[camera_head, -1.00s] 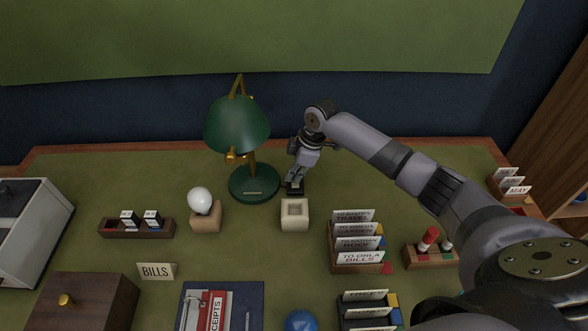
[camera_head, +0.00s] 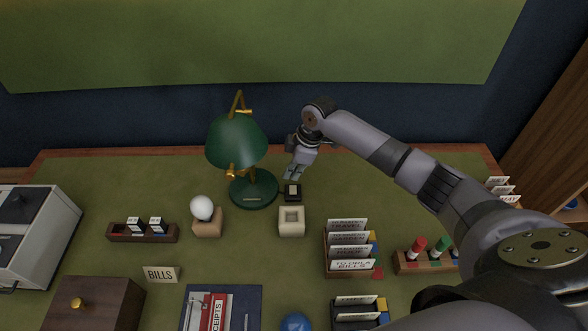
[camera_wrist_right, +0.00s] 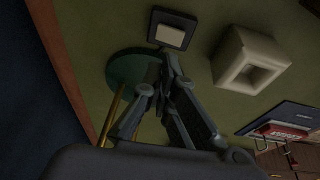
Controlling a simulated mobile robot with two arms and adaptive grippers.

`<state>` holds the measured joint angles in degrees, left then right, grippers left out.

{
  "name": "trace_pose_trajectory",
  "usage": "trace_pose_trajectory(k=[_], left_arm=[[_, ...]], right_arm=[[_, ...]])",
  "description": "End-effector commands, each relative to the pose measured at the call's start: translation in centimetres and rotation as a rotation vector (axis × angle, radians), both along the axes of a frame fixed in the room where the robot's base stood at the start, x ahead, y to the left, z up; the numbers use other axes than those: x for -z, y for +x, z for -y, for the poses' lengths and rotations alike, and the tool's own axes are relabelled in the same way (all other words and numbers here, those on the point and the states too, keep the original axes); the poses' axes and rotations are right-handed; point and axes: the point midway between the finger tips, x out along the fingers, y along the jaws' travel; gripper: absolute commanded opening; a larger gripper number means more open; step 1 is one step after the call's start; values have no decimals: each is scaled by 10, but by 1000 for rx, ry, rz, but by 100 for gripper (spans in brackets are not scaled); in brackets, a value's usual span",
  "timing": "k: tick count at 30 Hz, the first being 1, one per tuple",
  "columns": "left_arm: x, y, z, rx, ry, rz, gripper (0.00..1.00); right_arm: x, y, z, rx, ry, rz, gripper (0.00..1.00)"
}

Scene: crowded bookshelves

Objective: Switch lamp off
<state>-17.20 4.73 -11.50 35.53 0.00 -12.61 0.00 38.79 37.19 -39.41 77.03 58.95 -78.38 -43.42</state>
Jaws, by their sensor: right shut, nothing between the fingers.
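The lamp (camera_head: 238,140) has a green shade, a brass arm and a round green base (camera_head: 254,190), and stands upright at the back of the desk. Just right of its base is a small black switch block (camera_head: 292,193) with a pale button on top; it also shows in the right wrist view (camera_wrist_right: 171,34). My right gripper (camera_head: 292,175) is shut and empty, just behind and above the switch, apart from it in the head view. In the wrist view its fingers (camera_wrist_right: 168,62) point toward the switch. Whether the bulb is lit cannot be told. My left gripper is not in view.
A hollow cream block (camera_head: 291,229) stands in front of the switch. A white ball on a wooden block (camera_head: 207,223) is left of it. Card holders (camera_head: 349,252) and a stamp rack (camera_head: 428,262) are at right.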

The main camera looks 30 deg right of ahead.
Motion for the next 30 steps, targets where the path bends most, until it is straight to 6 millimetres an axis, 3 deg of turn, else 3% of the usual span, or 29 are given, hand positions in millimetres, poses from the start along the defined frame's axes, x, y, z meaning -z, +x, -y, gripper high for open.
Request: trace_pose_trajectory(k=[6,12,18,30], left_arm=[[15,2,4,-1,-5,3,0],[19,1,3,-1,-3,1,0],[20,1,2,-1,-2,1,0],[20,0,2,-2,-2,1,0]], right_arm=[[-48,7,22,4,-2,9,0],[-76,9,33,4,-1,7,0],[-86,9,36,3,-1,5,0],[-86,9,36,3,-1,5,0]])
